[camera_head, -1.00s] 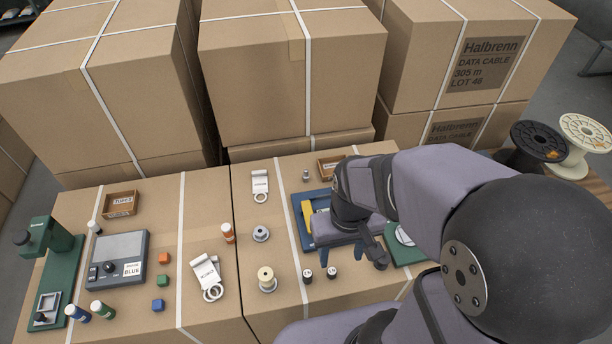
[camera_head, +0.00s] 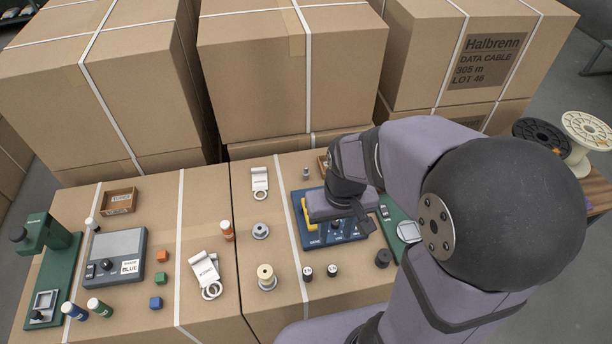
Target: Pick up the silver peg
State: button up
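A small silver-grey upright piece (camera_head: 306,174), which looks like the silver peg, stands on the carton top behind the blue board (camera_head: 308,240). My gripper (camera_head: 337,228) is over the blue board, in front of and to the right of that piece and apart from it. The fingers blend with the blue board, so I cannot tell their opening or whether anything is between them. My arm comes in from the right and hides part of the board.
Small dark cylinders (camera_head: 333,270) and a black knob-like piece (camera_head: 382,258) stand in front. Tall cartons (camera_head: 290,75) block the back.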

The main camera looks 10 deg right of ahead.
aim_at(306, 169)
jog(key=w+f+t+b, duration=0.1)
jog(key=w+f+b, duration=0.2)
jog(key=w, duration=0.8)
jog(key=w+f+t+b, duration=0.1)
jog(key=w+f+b, duration=0.3)
jog(key=w, duration=0.6)
jog(key=w+f+t+b, duration=0.2)
jog(key=w+f+b, duration=0.2)
jog(key=w, duration=0.7)
jog(key=shift+w+d+f, duration=0.15)
jog(key=shift+d+f, duration=0.05)
jog(key=shift+f, duration=0.5)
jog(key=shift+w+d+f, duration=0.15)
jog(key=shift+f, duration=0.5)
jog(key=shift+p+x, duration=1.3)
jog(key=shift+x, duration=2.3)
jog(key=shift+d, duration=0.15)
grip_shut()
